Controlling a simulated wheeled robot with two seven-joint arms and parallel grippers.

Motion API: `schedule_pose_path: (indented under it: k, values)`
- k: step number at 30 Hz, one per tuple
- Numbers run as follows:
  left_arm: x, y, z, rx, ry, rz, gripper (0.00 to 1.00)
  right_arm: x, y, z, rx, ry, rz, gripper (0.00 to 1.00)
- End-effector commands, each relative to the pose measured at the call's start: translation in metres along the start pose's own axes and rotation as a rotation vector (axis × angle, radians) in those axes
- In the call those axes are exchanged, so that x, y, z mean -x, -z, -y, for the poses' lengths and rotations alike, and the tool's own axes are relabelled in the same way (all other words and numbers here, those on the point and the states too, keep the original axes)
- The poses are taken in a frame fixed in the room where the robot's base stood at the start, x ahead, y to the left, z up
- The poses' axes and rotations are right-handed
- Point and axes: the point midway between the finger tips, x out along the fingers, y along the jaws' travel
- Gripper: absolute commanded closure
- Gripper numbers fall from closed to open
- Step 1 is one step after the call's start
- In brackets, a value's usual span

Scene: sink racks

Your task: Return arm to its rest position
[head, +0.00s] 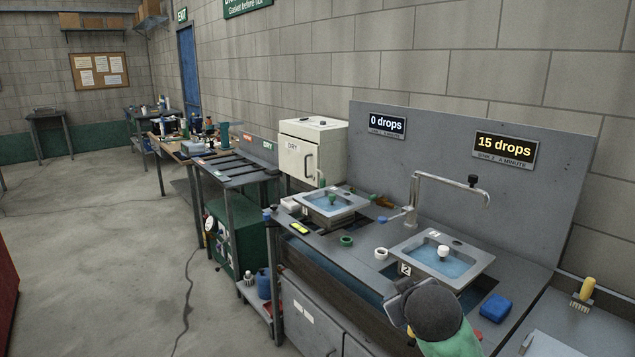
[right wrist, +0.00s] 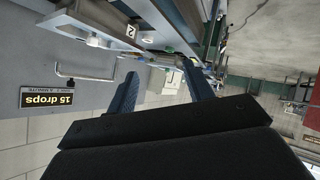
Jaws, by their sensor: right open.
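My right gripper (head: 398,296) is low at the right of the head view, in front of the near edge of sink 2. Its two dark fingers also show in the right wrist view (right wrist: 163,80), spread apart with nothing seen between them. The forearm, with a dark rounded wrist and a green part, comes up from the bottom edge. My left gripper is in neither view.
Sink 2 (head: 481,263) holds water and a white knob (head: 443,251). Sink 1 (head: 346,213) lies farther left. A tap (head: 448,181) arches above the counter. A blue block (head: 495,307) and a yellow-handled brush (head: 583,294) lie right. Floor at left is open.

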Motion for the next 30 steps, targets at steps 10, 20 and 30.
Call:
schedule_pose_path:
  k: [10,20,30]
  values:
    - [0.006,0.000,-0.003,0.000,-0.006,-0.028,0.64,0.002,-0.109,0.074,-0.110,0.148,0.133,0.48]
    - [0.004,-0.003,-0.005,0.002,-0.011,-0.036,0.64,0.015,-0.214,0.138,-0.209,0.244,0.296,0.48]
    - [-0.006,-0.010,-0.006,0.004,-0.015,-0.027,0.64,0.045,-0.328,0.208,-0.292,0.336,0.498,0.48]
